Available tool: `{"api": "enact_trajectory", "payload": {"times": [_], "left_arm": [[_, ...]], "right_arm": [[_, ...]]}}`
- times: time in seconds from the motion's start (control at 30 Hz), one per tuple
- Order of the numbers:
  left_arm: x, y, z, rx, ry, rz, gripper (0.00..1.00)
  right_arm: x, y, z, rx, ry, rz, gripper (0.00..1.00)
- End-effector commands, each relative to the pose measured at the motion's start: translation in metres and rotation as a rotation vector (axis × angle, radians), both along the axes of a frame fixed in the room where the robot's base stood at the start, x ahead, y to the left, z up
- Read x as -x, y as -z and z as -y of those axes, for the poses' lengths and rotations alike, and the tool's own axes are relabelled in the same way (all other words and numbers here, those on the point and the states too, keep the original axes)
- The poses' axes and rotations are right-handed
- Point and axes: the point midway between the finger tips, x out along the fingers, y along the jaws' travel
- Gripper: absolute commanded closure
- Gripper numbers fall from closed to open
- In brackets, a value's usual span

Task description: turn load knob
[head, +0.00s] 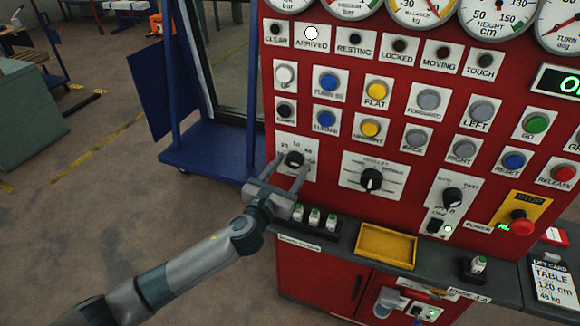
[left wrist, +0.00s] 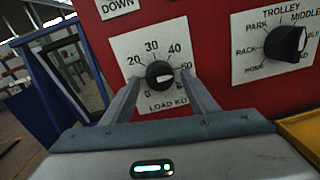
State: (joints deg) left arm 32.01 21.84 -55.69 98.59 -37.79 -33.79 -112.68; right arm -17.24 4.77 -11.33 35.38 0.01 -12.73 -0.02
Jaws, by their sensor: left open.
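The load knob (head: 294,159) is a small black dial on a white plate on the red panel. In the left wrist view the knob (left wrist: 159,74) sits above the "LOAD KG" label, inside a ring of numbers. Its white mark seems to point to the right; the exact reading is hard to tell. My left gripper (head: 291,165) is open at the knob. Its fingers (left wrist: 161,82) come up on either side of the knob, and I cannot tell whether they touch it. They partly cover the plate's lower numbers. My right gripper is out of view.
The trolley knob (head: 371,180) is right of the load knob. Rows of labelled buttons are above. Below, a ledge holds small green-and-white bottles (head: 314,216) and a yellow tray (head: 386,246). A red stop button (head: 521,222) is at right. A blue cart (head: 205,150) stands left.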

Motion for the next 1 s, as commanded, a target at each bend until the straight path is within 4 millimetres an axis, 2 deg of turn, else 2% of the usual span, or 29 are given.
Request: {"api": "enact_trajectory", "payload": {"times": [0.3,0.33,0.4,0.5,1.0], "left_arm": [[-0.0015,-0.0001,0.0008,0.000,0.000,0.000,0.47],[-0.0015,-0.0001,0.0008,0.000,0.000,0.000,0.51],[-0.0015,-0.0001,0.0008,0.000,0.000,0.000,0.68],[-0.0014,-0.0001,0.0007,0.000,0.000,0.000,0.88],[-0.0011,0.0002,0.0015,0.074,0.000,-0.028,0.88]], "right_arm": [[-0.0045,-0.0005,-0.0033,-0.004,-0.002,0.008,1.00],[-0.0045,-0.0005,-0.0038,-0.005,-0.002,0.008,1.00],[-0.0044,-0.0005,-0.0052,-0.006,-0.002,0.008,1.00],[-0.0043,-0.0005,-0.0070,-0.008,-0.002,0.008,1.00],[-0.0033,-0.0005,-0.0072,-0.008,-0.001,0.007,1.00]]}}
